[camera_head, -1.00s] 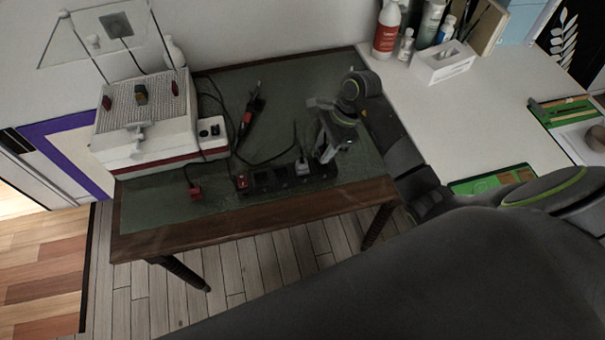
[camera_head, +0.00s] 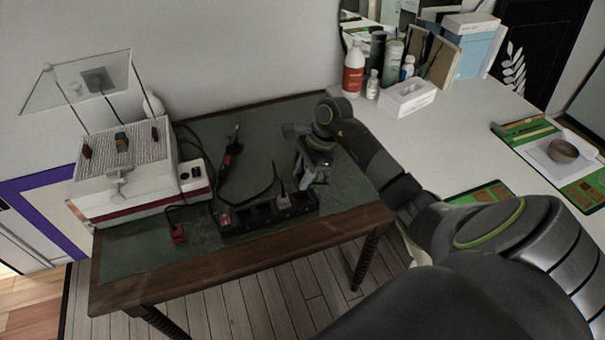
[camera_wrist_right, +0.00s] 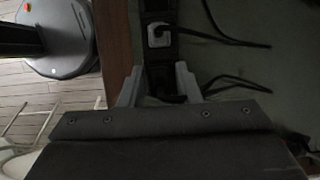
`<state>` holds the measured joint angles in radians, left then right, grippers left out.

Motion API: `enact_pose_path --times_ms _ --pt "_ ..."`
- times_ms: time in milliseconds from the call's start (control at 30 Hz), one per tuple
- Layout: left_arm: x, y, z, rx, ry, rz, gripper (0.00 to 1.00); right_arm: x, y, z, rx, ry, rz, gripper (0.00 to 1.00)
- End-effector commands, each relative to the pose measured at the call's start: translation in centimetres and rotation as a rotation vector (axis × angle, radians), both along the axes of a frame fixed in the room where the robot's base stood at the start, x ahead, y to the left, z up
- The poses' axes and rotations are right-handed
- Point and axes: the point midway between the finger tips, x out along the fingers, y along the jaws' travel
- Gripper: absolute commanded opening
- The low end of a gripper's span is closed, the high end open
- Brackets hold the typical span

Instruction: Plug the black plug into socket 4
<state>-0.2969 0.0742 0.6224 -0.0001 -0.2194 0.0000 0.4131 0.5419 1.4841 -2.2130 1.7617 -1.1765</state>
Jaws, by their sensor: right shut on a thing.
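The black power strip (camera_head: 262,215) lies near the front edge of the desk. A grey-white plug (camera_head: 283,201) sits in it toward its right end, and it also shows in the wrist view (camera_wrist_right: 158,36). My right gripper (camera_head: 300,180) is at the strip's right end, and its fingers also show in the wrist view (camera_wrist_right: 160,84). It is shut on the dark black plug (camera_wrist_right: 166,86), which blends with the strip behind it. I cannot tell whether its pins are in a socket. Socket numbers are not readable. My left gripper is not in view.
A red plug (camera_head: 178,234) lies on the mat left of the strip. A soldering iron (camera_head: 231,150) and dark cables lie behind the strip. A white machine (camera_head: 125,180) stands at the left. A white table (camera_head: 450,130) with bottles and a tissue box (camera_head: 407,97) adjoins at the right.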

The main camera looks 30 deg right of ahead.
Motion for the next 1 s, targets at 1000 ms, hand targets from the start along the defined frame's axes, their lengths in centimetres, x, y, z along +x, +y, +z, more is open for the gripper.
enact_pose_path --times_ms 1000 --pt "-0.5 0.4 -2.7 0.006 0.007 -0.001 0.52 0.0 0.0 -5.4 -0.001 0.001 0.0 0.07"
